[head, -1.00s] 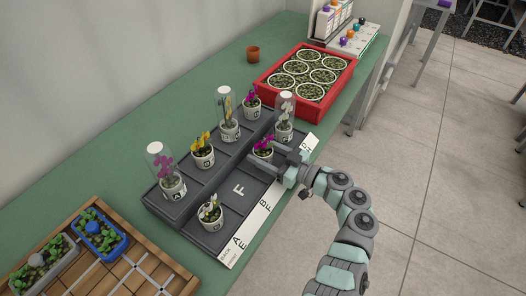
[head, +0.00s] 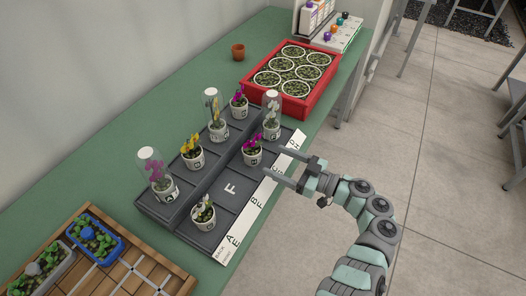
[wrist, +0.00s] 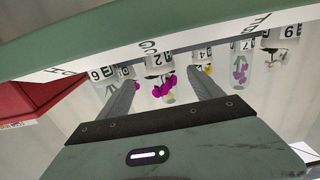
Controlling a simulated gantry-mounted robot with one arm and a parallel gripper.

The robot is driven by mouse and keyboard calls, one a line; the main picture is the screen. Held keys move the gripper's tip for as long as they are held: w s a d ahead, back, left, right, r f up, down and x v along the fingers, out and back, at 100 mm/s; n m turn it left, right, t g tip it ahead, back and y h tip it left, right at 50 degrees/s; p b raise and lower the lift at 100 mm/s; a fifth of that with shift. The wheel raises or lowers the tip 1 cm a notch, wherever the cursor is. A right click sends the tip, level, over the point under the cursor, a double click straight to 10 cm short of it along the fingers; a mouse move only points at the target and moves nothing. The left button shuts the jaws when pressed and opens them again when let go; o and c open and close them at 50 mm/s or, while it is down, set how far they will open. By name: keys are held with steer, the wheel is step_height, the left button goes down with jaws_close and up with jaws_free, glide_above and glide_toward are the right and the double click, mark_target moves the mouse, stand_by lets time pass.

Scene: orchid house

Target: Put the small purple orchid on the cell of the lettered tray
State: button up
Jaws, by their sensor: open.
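The lettered tray (head: 172,222) is dark grey with a raised back row and a lower front row. A small purple orchid (head: 252,150) in a white pot stands upright in the front row, between the empty cell F (head: 230,188) and a cloched white orchid (head: 271,118). Another uncovered purple orchid (head: 239,98) stands at the far end of the back row. My gripper (head: 280,165) is open and empty at the tray's right edge, apart from the front-row purple orchid. In the upside-down wrist view, that orchid (wrist: 160,63) shows beyond and between the fingers, its pot marked 2.
A yellow orchid (head: 193,150), a cloched yellow one (head: 217,128), a cloched purple one (head: 160,180) and a white one (head: 203,213) also stand on the tray. A red crate (head: 292,106) of pots is behind. A wooden grid board (head: 160,272) is front left.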

steer(key=shift+v, duration=1.4)
